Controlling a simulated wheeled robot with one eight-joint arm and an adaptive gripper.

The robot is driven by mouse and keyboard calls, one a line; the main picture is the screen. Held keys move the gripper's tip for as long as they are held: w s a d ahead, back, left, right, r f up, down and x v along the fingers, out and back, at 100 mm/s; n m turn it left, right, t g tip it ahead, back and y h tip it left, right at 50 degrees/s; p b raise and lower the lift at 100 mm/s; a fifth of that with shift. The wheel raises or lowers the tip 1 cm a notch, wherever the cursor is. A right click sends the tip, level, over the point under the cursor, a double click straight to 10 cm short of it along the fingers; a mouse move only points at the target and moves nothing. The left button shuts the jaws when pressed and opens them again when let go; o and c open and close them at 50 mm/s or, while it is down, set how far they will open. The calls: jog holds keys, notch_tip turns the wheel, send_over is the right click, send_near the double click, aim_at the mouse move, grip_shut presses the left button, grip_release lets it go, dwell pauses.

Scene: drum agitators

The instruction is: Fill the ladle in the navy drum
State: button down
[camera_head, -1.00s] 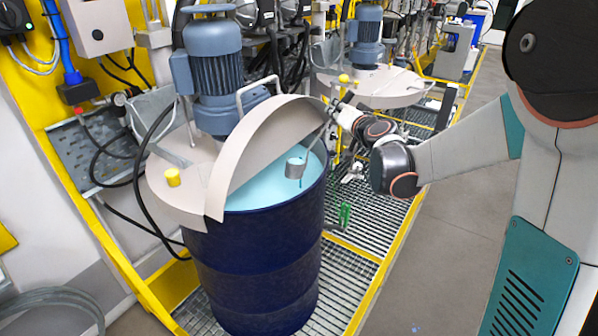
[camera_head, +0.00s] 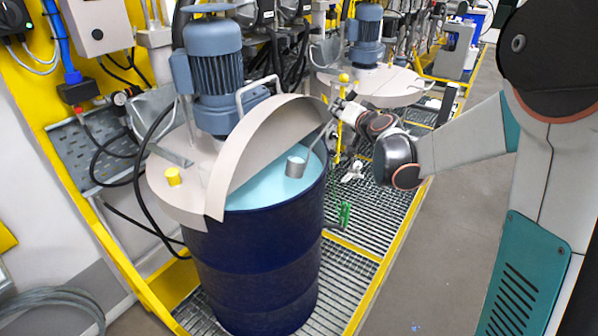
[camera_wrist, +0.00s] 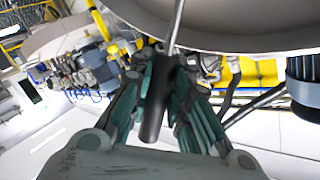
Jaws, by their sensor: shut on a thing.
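The navy drum (camera_head: 262,260) stands on a floor grating in the head view, its hinged lid half raised and pale blue liquid (camera_head: 262,190) showing inside. The ladle's small grey cup (camera_head: 296,166) is at the opening, over or at the liquid; I cannot tell whether it is dipped or how full it is. Its thin handle rises to the right, under the lid edge, to my gripper (camera_head: 338,106). In the wrist view my gripper (camera_wrist: 162,105) is shut on the ladle's dark grip (camera_wrist: 154,112), and the metal rod runs up past the rim.
A blue-grey agitator motor (camera_head: 212,70) stands on the drum's fixed cover, behind the raised lid (camera_head: 262,140). A second covered unit (camera_head: 372,85) stands behind to the right. A yellow rail edges the grating; the grey floor at right is clear.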

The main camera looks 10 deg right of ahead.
jog(key=shift+s+a, duration=0.1)
dwell(0.3)
jog(key=s+a+r+n+t+b, duration=0.2)
jog(key=s+a, duration=0.3)
jog(key=shift+r+n, duration=0.15)
jog(key=shift+n, duration=0.15)
dwell(0.6)
jog(key=shift+r, duration=0.1)
dwell(0.9)
notch_tip(320, 180, up, 7)
jog(key=p, duration=0.5)
dwell(0.5)
